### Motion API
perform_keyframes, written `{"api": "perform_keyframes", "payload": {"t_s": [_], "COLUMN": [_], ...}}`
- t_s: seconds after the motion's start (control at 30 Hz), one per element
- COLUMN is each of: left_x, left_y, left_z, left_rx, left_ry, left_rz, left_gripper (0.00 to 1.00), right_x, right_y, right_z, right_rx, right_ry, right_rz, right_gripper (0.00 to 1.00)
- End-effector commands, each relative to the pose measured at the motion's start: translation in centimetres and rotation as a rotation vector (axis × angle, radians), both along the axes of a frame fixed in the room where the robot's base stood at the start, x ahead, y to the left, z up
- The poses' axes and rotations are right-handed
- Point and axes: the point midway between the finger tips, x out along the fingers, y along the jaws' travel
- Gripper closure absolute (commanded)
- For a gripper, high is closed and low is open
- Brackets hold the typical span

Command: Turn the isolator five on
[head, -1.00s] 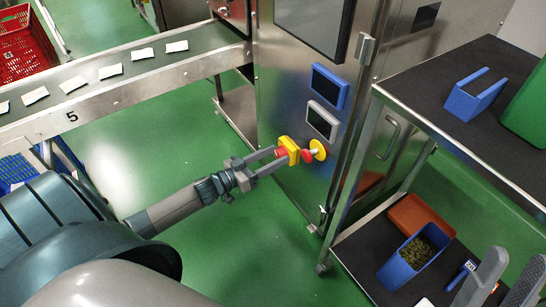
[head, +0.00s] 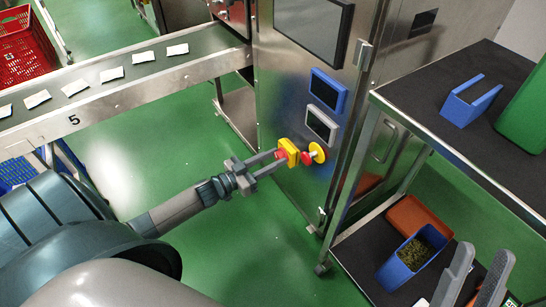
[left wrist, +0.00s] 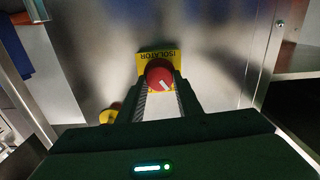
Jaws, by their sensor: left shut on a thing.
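The isolator is a red rotary knob (left wrist: 159,74) on a yellow plate (head: 290,147) on the steel cabinet front. The plate reads ISOLATOR, upside down in the left wrist view. A white mark on the knob is tilted, running from upper left to lower right there. My left gripper (head: 276,158) is shut on the knob, one finger at each side; in the left wrist view the fingers (left wrist: 160,92) reach its edges. My right gripper (head: 477,275) is at the lower right, its two grey fingers apart and nothing seen between them.
A red emergency button on a yellow disc (head: 318,152) sits close beside the isolator. A conveyor (head: 110,92) marked 5 carries several white teabags. A shelf rack (head: 470,160) at the right holds blue scoops and a brown tray (head: 420,216). Green floor lies open below the conveyor.

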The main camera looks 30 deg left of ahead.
Motion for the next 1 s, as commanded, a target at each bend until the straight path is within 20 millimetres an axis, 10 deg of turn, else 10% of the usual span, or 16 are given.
{"api": "perform_keyframes", "payload": {"t_s": [1.0], "left_x": [-0.2], "left_y": [-0.4], "left_z": [-0.2], "left_rx": [0.875], "left_ry": [-0.361], "left_rz": [0.001], "left_gripper": [0.91], "right_x": [-0.6], "right_y": [3.6], "right_z": [-6.3], "right_rx": [-0.094], "right_ry": [0.375], "right_rz": [0.071], "right_gripper": [0.69]}}
